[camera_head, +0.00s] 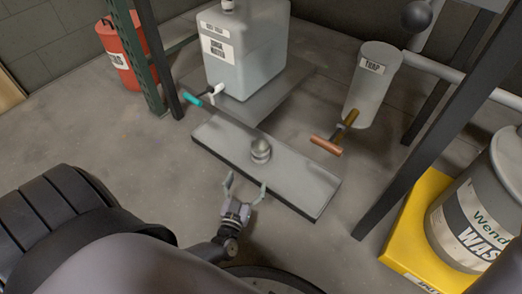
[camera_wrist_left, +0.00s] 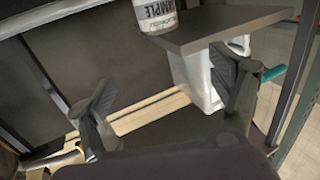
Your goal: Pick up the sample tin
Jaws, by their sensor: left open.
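The sample tin (camera_head: 260,150) is a small grey metal can standing upright on a low grey platform (camera_head: 300,182). My right gripper is not in view.
A large grey container (camera_head: 255,65) with a teal-handled tap stands behind the platform. A cylinder labelled "TRAP" (camera_head: 372,88) with an orange-handled valve (camera_head: 326,146) is to the right. Dark rack posts (camera_head: 425,125) flank the area. A waste drum (camera_head: 475,215) stands on a yellow base (camera_head: 408,235).

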